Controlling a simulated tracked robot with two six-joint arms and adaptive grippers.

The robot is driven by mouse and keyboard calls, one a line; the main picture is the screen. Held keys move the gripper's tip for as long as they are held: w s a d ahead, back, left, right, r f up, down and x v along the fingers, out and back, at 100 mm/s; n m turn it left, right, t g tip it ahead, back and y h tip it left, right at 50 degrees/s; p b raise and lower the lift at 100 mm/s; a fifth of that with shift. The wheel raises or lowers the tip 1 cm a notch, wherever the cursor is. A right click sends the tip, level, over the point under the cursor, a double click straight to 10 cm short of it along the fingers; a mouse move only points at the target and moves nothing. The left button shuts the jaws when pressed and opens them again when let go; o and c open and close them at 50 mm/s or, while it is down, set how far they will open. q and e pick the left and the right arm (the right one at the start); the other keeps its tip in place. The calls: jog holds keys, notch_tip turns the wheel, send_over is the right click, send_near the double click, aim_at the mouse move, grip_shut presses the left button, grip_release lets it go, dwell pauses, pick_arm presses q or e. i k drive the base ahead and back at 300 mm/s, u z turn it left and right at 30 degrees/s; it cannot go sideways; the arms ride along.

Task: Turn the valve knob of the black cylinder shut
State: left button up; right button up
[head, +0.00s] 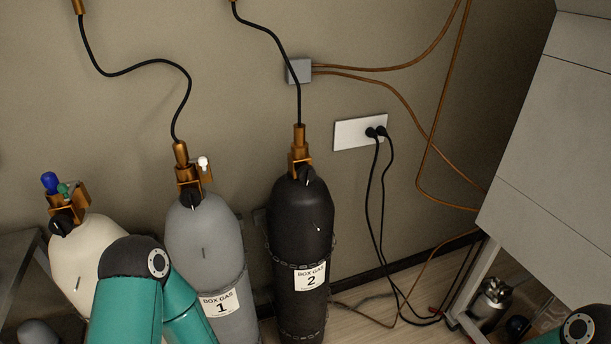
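The black cylinder (301,218) stands upright against the wall in the middle of the head view, with a white label reading "BOX GAS 2". A brass valve fitting (299,153) sits on its top, with a black hose rising from it. A dark part at the foot of the fitting may be the valve knob, but it blends with the black cylinder top. I cannot tell how far it is turned. My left arm's teal links cover the lower left, and part of my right arm shows in the bottom right corner. Neither gripper is in view.
A grey cylinder (204,240) labelled 1 and a cream cylinder (82,253) stand left of the black one. Chains (297,266) wrap the black cylinder. An outlet (351,133) with plugged cords is to its right. A grey cabinet (550,150) fills the right side.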

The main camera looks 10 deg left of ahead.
aim_at(307, 174)
jog(key=i, duration=0.85)
jog(key=z, duration=0.05)
